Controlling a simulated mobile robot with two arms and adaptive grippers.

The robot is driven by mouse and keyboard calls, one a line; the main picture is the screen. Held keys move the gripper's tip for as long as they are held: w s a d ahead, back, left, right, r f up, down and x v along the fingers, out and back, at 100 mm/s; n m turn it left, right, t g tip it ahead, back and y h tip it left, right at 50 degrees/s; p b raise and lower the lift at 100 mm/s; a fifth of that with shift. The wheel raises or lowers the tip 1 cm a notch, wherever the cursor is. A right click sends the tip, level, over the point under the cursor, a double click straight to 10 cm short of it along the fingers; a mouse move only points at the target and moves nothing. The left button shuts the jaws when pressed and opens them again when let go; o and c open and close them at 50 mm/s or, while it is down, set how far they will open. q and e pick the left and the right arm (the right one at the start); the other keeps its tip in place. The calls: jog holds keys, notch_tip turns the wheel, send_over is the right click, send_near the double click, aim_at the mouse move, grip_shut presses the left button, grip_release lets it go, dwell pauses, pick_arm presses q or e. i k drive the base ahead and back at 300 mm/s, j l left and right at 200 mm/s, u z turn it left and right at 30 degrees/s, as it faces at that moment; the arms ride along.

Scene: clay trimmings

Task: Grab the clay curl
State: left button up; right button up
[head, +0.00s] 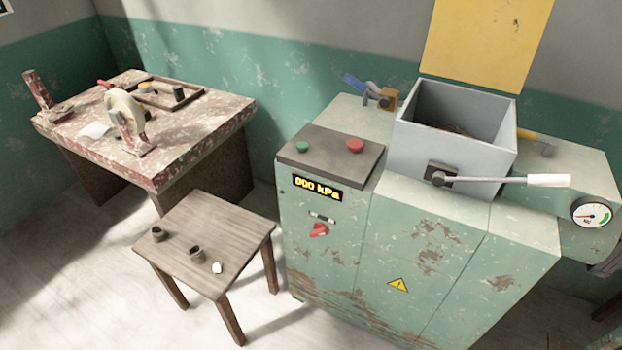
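A small wooden stool (225,225) stands in front of the green machine. On its top lie two small dark brown pieces, one near the left corner (157,234) and one nearer the middle (196,254). They look short and rounded, like rolled clay, but are too small to tell for certain which is a clay curl. A small white piece (217,268) lies near the stool's front edge. Some brown material (462,131) shows low inside the grey hopper, mostly hidden by its walls. Neither of my grippers shows in the head view.
The green machine (425,240) has a grey hopper (405,135), an open yellow lid (485,45) and a lever with a white handle (548,181) sticking out to the right. A worn workbench (190,150) with tools stands at the left. Floor is clear left of the stool.

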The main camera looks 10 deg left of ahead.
aim_at(159, 235)
jog(key=j+u, duration=0.1)
jog(key=u, duration=0.9)
jog(key=j+u, duration=0.15)
jog(key=u, duration=0.35)
jog(key=i+j+u, duration=0.1)
jog(key=i+j, duration=0.3)
jog(key=i, duration=0.15)
jog(key=i+j, duration=0.35)
jog(key=i, duration=0.2)
jog(key=u, duration=0.05)
